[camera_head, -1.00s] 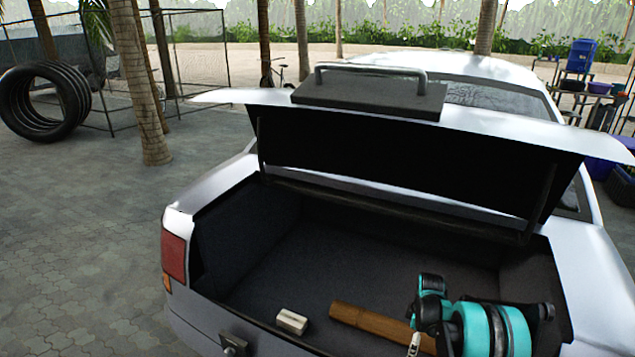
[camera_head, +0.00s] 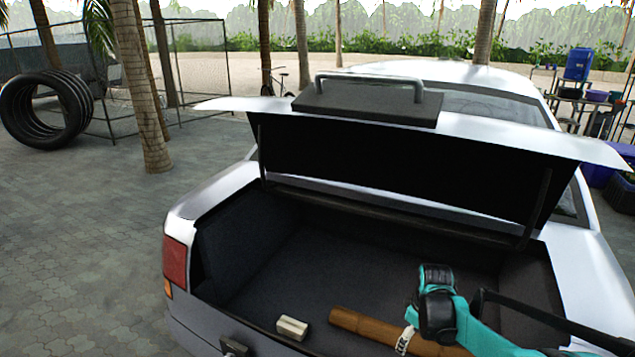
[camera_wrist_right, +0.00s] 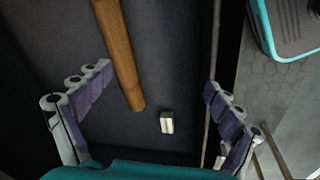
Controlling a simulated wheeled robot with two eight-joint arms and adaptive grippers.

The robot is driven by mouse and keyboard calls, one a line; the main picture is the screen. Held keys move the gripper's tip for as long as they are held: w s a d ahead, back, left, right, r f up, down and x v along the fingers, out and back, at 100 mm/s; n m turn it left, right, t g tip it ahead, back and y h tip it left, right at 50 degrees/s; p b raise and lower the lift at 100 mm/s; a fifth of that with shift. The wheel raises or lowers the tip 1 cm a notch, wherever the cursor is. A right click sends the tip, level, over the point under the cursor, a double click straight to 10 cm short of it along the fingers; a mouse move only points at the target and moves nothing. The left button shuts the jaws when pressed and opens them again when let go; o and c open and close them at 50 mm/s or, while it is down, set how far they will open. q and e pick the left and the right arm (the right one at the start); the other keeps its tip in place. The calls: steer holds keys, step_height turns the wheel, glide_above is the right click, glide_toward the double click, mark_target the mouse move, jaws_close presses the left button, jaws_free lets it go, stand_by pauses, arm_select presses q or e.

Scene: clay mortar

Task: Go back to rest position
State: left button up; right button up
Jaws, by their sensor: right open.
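My right arm reaches over the open car trunk from the lower right in the head view. Its right gripper (camera_head: 405,341) shows only as a small pale finger part beside the wooden rod. In the right wrist view the right gripper (camera_wrist_right: 158,100) is open, its two jointed fingers spread wide with nothing between them. The brown wooden rod (camera_head: 372,326) lies on the trunk floor, and shows in the wrist view (camera_wrist_right: 120,52) ahead of the fingers. A small whitish block (camera_head: 292,328) lies left of the rod; it also shows in the wrist view (camera_wrist_right: 167,122). My left gripper is not in view.
The trunk's side walls and rear edge (camera_head: 205,335) surround the arm's working area. The raised lid (camera_head: 390,165) stands behind, with a dark handled plate (camera_head: 368,103) on top.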

steer(key=s+a+r+m+t, duration=0.2)
steer(key=s+a+r+m, duration=0.2)
steer(key=s+r, duration=0.55)
steer(key=s+a+m+t, duration=0.1)
steer(key=s+a+m, duration=0.1)
steer(key=s, duration=0.4)
steer(key=s+a+m+t, duration=0.2)
steer(key=s, duration=0.5)
steer(key=shift+s+f+m, duration=0.15)
steer(key=shift+f+m, duration=0.05)
steer(key=shift+m, duration=0.2)
